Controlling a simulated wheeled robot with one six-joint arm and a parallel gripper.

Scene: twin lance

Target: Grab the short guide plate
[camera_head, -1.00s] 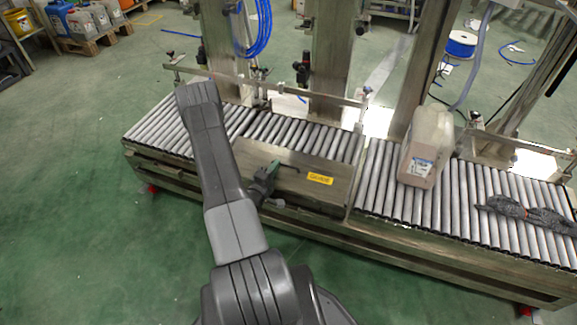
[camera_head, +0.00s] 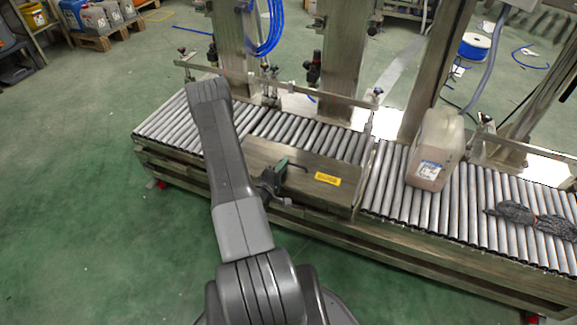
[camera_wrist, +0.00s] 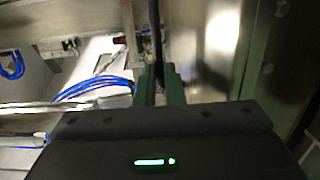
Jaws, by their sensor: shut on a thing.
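The short guide plate (camera_head: 327,179) is a flat grey metal plate with a yellow label, lying on the front middle of the roller conveyor. A thin dark handle stands on it near my gripper (camera_head: 281,170). In the wrist view my gripper (camera_wrist: 160,78) has its two green fingers close together around a dark upright bar (camera_wrist: 157,35), which appears to be that handle. The plate looks level with the rollers; whether it is lifted I cannot tell. My arm hides part of the conveyor left of the plate.
A pale jug (camera_head: 436,150) stands on the rollers right of the plate. A dark knotted cloth-like thing (camera_head: 530,217) lies farther right. Metal posts and a guide rail (camera_head: 235,75) rise behind. Green floor in front is clear.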

